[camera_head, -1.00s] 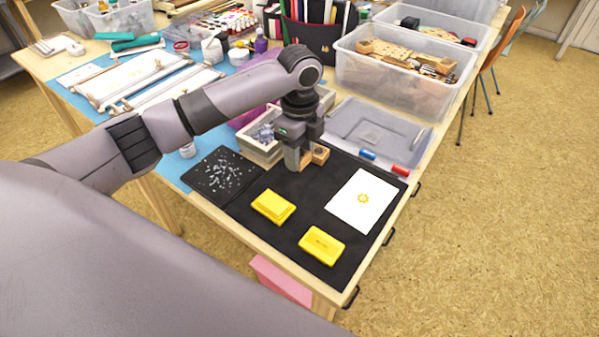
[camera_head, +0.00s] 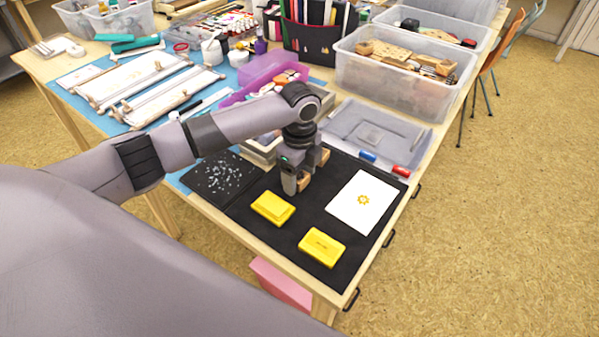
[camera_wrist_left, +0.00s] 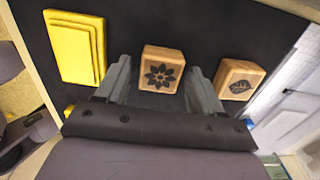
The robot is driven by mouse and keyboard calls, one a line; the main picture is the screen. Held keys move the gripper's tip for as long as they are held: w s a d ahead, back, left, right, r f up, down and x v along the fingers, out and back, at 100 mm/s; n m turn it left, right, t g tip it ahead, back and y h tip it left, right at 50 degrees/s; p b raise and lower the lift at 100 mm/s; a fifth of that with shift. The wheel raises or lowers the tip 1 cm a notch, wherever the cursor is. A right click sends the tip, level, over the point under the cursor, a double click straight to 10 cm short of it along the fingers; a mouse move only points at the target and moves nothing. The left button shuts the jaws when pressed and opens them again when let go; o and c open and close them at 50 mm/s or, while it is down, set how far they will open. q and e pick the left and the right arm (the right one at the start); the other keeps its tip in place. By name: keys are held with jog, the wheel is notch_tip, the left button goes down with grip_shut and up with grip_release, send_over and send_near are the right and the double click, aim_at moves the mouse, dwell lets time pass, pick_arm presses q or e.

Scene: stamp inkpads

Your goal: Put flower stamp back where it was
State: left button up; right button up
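The flower stamp (camera_wrist_left: 162,70), a wooden block with a dark flower on its upward face, lies between the fingers of my left gripper (camera_wrist_left: 160,75) in the left wrist view. Gaps show between the block and the fingers, which stand open around it. In the head view my left gripper (camera_head: 294,186) points down at the black mat (camera_head: 315,205), and part of the flower stamp (camera_head: 304,181) shows beside a finger. The leaf stamp (camera_wrist_left: 240,79) sits to the right in the wrist view, apart from the flower stamp. My right gripper is not in view.
Two yellow inkpads (camera_head: 273,208) (camera_head: 322,247) lie on the mat's front part. A white sheet (camera_head: 362,201) with a yellow flower print lies to the right. Behind are a clear lid (camera_head: 372,133), blue and red pieces (camera_head: 401,171) and a clear bin (camera_head: 385,85).

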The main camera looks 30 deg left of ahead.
aim_at(299, 176)
pick_arm(q)
notch_tip(299, 176, up, 12)
jog(key=shift+r+p, duration=0.2)
jog(key=shift+p, duration=0.25)
jog(key=shift+f, duration=0.1)
dwell(0.7)
